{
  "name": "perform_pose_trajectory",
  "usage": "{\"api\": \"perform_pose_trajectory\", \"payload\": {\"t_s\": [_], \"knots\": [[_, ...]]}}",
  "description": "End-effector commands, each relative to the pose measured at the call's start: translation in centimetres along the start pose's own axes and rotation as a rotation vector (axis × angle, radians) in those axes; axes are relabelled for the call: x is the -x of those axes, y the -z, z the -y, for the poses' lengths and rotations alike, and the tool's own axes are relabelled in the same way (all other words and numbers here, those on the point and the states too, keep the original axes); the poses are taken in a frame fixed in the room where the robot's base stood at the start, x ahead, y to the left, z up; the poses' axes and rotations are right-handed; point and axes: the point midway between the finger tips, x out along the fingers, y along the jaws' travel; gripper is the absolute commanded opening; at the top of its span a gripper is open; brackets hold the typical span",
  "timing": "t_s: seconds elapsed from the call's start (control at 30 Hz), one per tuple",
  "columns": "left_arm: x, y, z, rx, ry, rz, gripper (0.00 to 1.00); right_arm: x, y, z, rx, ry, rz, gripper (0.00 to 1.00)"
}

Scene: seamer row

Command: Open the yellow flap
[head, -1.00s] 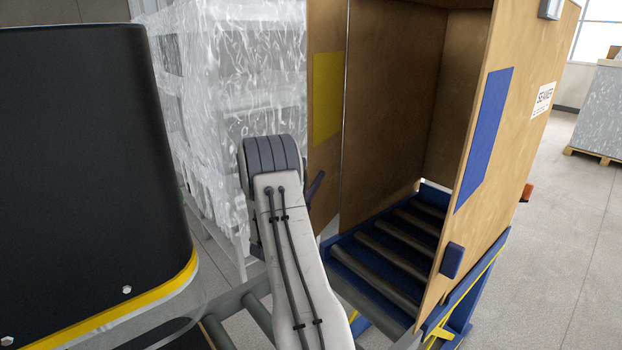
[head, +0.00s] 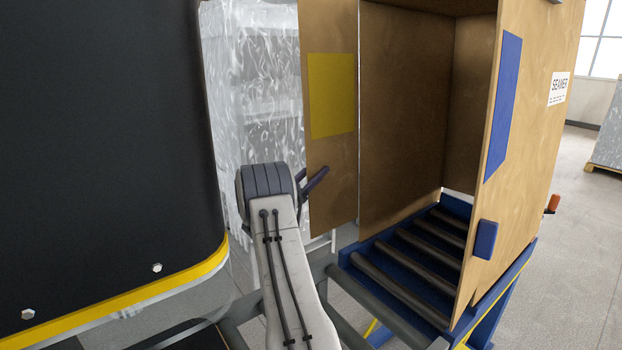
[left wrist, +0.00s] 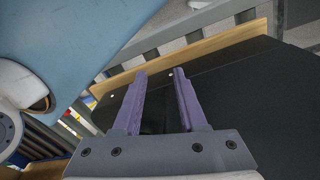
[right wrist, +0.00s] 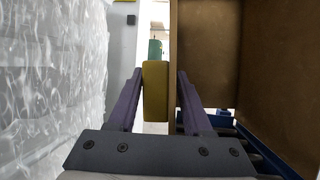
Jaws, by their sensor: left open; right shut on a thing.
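The yellow flap is a brown panel (head: 330,175) with a yellow patch (head: 331,95), standing at the left side of the box-shaped seamer's opening. In the right wrist view its yellow handle block (right wrist: 155,92) sits between the fingers of my right gripper (right wrist: 156,88), which is shut on it. In the head view my right gripper (head: 315,180) is beside the flap's lower part; the arm hides some of it, and the handle cannot be made out. My left gripper (left wrist: 159,72) is open and empty in the left wrist view; it is out of the head view.
A second panel with a blue patch (head: 504,105) and a blue handle (head: 485,240) stands at the right of the opening. Dark rollers (head: 410,270) in a blue frame run inside. A plastic-wrapped stack (head: 255,100) stands close behind the flap.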

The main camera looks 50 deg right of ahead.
Motion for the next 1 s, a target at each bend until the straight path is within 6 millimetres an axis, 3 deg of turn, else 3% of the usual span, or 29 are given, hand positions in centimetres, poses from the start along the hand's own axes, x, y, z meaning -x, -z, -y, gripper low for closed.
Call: {"api": "perform_pose_trajectory", "payload": {"t_s": [0.57,0.6,1.0], "knots": [[0.0,0.0,0.0,0.0,0.0,0.0,0.41,0.6,-0.4,-0.6,-0.008,-0.01,0.0,0.0],[0.0,0.0,0.0,0.0,0.0,0.0,0.41,0.5,-0.4,-0.6,-0.007,-0.008,0.0,0.68],[0.0,0.0,0.0,0.0,0.0,0.0,0.41,0.3,-0.2,-0.2,-0.001,0.001,-0.001,0.68]]}}
